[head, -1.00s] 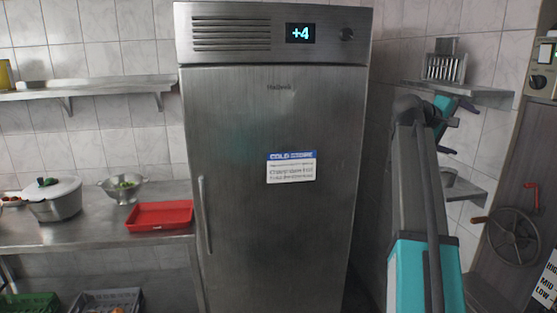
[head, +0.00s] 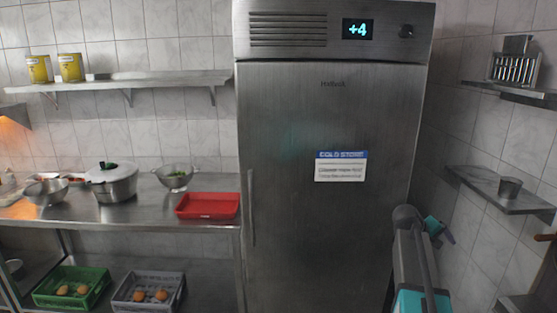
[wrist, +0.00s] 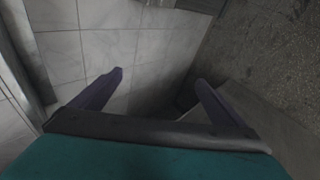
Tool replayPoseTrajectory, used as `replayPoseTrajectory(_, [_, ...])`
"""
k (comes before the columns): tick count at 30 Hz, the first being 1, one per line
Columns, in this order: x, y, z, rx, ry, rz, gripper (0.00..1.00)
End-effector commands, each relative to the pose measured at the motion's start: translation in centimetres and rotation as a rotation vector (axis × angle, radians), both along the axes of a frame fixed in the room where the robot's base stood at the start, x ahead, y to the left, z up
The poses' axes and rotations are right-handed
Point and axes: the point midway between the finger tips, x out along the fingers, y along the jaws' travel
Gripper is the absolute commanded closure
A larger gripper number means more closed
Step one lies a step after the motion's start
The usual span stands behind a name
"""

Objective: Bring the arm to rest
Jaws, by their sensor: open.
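My gripper (wrist: 160,78) is open and empty in the wrist view, its two dark fingers spread apart with tiled wall and floor beyond them. In the head view my arm is at the lower right, in front of the right edge of the cold store. The gripper's fingers are mostly hidden behind the arm there, with only a teal part showing beside it. The steel cold store (head: 325,230) stands shut in the middle, its display reading +4.
A steel counter (head: 140,214) on the left holds a red tray (head: 208,205), a lidded pot (head: 114,186) and a colander (head: 174,179). Crates with eggs (head: 148,291) stand below. Wall shelves (head: 500,190) on the right stick out near my arm.

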Motion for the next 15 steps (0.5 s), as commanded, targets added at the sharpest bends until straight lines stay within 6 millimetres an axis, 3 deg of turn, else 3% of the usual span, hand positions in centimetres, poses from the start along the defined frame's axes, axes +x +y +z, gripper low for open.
replayPoseTrajectory(3, [-0.8, 2.5, -4.9, 0.054, 0.028, 0.004, 0.05])
replayPoseTrajectory(15, [-4.9, 10.5, -19.1, 0.228, 0.121, -0.007, 0.05])
